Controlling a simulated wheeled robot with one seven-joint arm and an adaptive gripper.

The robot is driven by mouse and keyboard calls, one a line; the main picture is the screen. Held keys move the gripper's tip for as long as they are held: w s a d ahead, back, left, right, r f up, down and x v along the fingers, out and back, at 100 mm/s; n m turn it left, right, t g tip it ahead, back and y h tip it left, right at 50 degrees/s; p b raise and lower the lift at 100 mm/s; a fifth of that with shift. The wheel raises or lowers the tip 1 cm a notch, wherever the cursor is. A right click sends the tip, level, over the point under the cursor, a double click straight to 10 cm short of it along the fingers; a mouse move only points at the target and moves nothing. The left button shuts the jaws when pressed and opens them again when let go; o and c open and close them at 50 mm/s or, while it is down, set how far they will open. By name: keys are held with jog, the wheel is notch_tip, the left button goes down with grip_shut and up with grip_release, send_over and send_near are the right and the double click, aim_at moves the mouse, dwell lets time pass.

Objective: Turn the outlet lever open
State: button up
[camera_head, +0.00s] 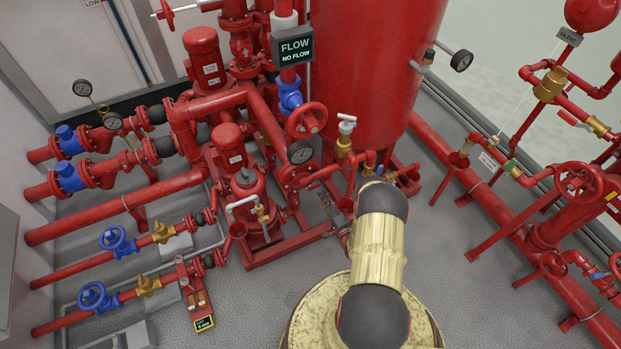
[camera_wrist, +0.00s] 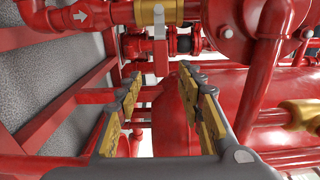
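My gripper (camera_wrist: 160,92) is open in the wrist view. Its two gold-padded fingers stand apart with nothing held between them. In the head view my arm hides the gripper. No label marks either as the outlet lever.
The large red tank (camera_head: 375,70) stands behind the arm. Red pumps (camera_head: 208,68) and pipes crowd the left. A red handwheel (camera_head: 306,120) sits near the tank. A long red pipe (camera_head: 490,200) runs along the right. Grey floor (camera_head: 250,300) is clear at the front.

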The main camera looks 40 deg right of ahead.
aim_at(316, 187)
jog(key=shift+b+x, duration=1.1)
jog(key=shift+x, duration=3.15)
jog(key=shift+r, duration=0.1)
jog(key=shift+c, duration=1)
jog(key=c, duration=0.7)
grip_shut()
